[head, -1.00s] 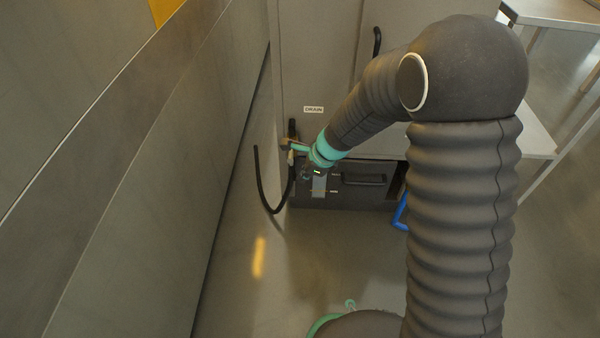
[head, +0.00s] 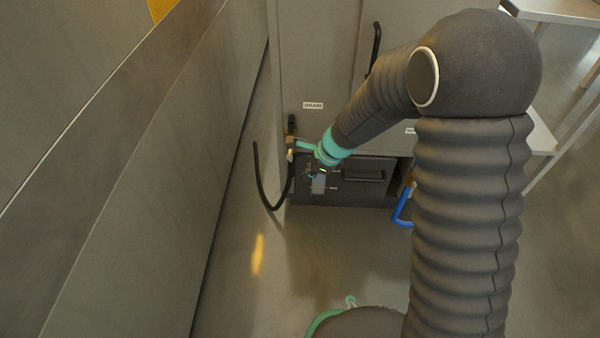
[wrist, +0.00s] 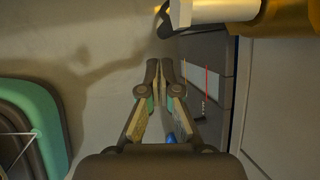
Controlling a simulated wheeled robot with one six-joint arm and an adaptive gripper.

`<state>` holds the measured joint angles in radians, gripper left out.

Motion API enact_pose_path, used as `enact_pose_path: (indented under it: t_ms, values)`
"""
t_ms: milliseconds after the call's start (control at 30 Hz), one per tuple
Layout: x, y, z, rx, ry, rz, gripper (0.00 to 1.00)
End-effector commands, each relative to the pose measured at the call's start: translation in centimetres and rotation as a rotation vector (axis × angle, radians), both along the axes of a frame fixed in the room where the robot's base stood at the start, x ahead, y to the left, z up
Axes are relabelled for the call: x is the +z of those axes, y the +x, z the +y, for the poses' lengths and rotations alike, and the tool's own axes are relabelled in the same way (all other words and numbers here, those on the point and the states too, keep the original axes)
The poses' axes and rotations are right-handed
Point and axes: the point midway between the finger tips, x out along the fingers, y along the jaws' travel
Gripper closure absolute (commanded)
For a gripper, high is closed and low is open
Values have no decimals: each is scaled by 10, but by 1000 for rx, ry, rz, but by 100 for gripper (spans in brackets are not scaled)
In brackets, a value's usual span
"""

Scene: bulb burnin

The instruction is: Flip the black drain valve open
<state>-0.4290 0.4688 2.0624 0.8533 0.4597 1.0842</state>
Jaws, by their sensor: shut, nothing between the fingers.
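The drain valve (head: 291,142) is a small brass fitting low on the cabinet's left edge, below the DRAIN label. Its black lever (head: 291,124) stands roughly upright above the brass part in the head view. In the wrist view, brass parts (wrist: 284,17) with a pale cylinder (wrist: 222,9) fill the top right; the lever cannot be clearly made out there. My gripper (wrist: 158,70) is shut and empty, its fingertips below and left of the brass parts in the wrist picture, apparently apart from them. In the head view my wrist is just right of the valve.
A black hose (head: 260,187) curves down beside the valve. The grey cabinet (head: 315,60) has a dark lower drawer (head: 362,176) and a blue tube (head: 402,207) to its right. A long grey wall (head: 150,200) runs along the left. The floor before the cabinet is clear.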

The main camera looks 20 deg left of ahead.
Motion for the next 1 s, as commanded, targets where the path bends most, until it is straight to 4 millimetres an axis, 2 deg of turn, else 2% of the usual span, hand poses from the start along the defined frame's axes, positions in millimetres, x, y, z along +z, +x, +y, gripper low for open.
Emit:
enact_pose_path:
  t_ms: [300, 500, 700, 1000]
  values:
    - [4, -1, -65, -4, 1, 1, 100]
    - [5, -1, -100, -2, 0, 1, 100]
    - [6, 0, -118, 1, 1, 0, 100]
    - [6, -1, -121, 3, 0, 0, 100]
